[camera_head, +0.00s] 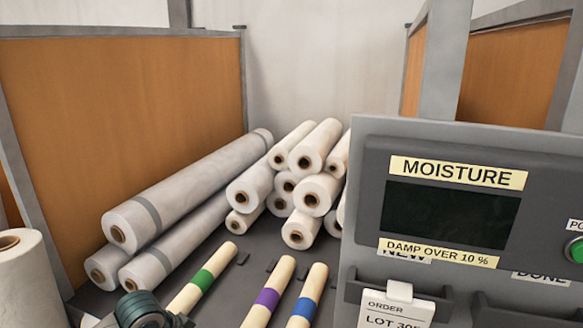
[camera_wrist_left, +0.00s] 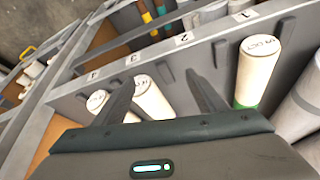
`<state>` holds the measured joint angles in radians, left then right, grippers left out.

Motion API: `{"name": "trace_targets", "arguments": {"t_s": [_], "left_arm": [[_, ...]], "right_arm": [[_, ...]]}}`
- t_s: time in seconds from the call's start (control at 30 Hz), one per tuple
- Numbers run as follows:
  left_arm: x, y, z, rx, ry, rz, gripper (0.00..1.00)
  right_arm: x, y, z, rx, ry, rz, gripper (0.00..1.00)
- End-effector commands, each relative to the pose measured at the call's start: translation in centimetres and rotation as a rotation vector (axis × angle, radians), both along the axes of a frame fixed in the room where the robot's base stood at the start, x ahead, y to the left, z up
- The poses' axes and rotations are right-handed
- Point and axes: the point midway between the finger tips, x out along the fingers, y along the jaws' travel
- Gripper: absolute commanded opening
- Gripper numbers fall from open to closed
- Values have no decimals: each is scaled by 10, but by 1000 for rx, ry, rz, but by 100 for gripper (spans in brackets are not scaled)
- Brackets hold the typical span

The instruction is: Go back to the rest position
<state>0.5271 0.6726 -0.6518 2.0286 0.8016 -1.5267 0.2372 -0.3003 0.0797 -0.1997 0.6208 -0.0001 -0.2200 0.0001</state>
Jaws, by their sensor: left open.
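My left gripper (camera_wrist_left: 160,76) is open in the left wrist view, with its two dark fingers spread and nothing held between them. Beyond the fingers lie cream rolls with printed end labels. The green-banded roll (camera_wrist_left: 256,68) is to the right of the fingers. Another cream roll (camera_wrist_left: 153,99) shows between them, and a third (camera_wrist_left: 97,101) is partly hidden by the left finger. In the head view, a dark green part of my left arm shows at the bottom left, beside the green-banded roll; the fingers cannot be made out there. My right gripper is in neither view.
Purple-banded (camera_head: 267,298) and blue-banded (camera_head: 304,308) rolls lie on the grey surface. White rolls (camera_head: 312,197) are piled behind, with long grey rolls (camera_head: 190,190) at left. The moisture panel (camera_head: 447,217) stands close at right. An orange partition (camera_head: 120,110) rises at left.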

Motion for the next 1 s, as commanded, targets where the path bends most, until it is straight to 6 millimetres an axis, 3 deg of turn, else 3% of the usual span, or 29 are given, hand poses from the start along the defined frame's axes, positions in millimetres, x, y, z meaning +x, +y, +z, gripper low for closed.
{"name": "trace_targets", "arguments": {"t_s": [0.03, 0.2, 0.43, 0.67, 0.8, 1.0], "left_arm": [[-15, -12, -14, -15, 4, -8, 65], [-54, -36, -44, -45, -7, -6, 65], [-110, -53, -75, -77, -13, 48, 65], [-172, -48, -100, -75, 2, 152, 65], [-213, -36, -112, -51, 22, 231, 65], [-254, -17, -120, -8, 47, 316, 65]], "right_arm": [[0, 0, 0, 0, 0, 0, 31], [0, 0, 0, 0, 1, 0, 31], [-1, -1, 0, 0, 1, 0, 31], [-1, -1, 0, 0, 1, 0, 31], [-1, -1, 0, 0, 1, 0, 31], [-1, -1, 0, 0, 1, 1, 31]]}}
